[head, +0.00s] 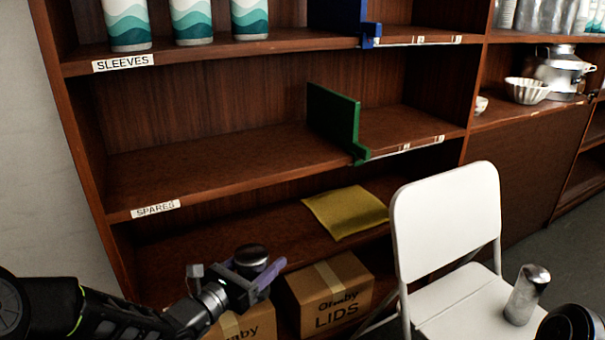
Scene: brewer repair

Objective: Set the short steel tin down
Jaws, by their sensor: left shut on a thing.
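My left gripper (258,279) reaches in from the lower left and is shut on the short steel tin (250,256). The tin is a small round piece with a dark, shiny top, and the fingers hide its lower part. In the picture it shows in front of the bottom shelf's front edge, above the cardboard boxes. I cannot tell how far it is from the shelf. My right gripper is not in view.
The bottom shelf (270,236) holds a yellow cloth (347,211) and has bare room left of it. The SPARES shelf (210,165) is bare left of a green divider (335,120). A white chair (447,215) bears a taller steel tin (527,294). A LIDS box (330,290) stands below.

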